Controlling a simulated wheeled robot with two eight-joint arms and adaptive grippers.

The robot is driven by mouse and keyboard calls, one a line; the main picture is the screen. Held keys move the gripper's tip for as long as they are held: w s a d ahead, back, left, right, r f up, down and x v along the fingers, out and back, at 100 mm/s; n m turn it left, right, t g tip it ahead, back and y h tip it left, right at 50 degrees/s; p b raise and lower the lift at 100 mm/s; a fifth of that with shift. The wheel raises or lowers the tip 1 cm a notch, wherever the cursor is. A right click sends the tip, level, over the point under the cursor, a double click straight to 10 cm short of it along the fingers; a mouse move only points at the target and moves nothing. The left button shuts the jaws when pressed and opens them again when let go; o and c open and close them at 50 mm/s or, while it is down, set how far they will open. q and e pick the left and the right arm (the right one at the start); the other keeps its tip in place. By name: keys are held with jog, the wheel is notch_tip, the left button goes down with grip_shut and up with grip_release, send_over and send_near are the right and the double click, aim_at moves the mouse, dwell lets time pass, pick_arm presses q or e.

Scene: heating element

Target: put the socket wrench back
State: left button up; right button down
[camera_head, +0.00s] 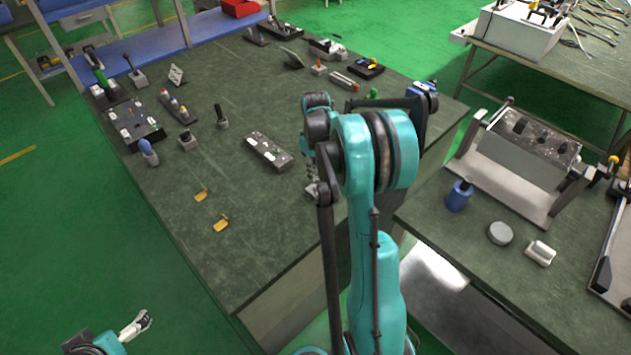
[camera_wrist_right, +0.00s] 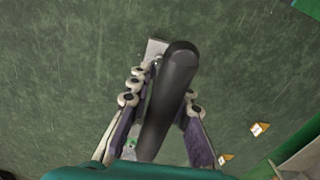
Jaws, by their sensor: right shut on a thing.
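In the right wrist view, a thick black handle (camera_wrist_right: 168,105), which appears to be the socket wrench, runs between the fingers of my right gripper (camera_wrist_right: 162,100). The gripper is shut on it. A small light-grey block (camera_wrist_right: 155,48) shows at the handle's far end; I cannot tell whether the handle is seated in it. In the head view my right gripper (camera_head: 311,178) is low over the table's right side, partly hidden by my arm, and the wrench is not clear there. My left gripper (camera_head: 138,324) is at the bottom left, away from the table; its finger gap is too small to judge.
The green-topped table (camera_head: 255,220) holds a grey panel (camera_head: 269,150), a black-handled tool in a stand (camera_head: 221,117) and two yellow brackets (camera_head: 221,224). Its front left is mostly clear. A second table at right carries a metal fixture (camera_head: 525,150) and a blue cylinder (camera_head: 459,195).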

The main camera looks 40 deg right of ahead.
notch_tip(320, 180, down, 4)
jog(key=shift+r+b, duration=0.25)
jog(key=shift+b, duration=0.4)
jog(key=shift+f, duration=0.3)
jog(key=shift+f, duration=0.1)
jog(key=c, duration=1.4)
grip_release()
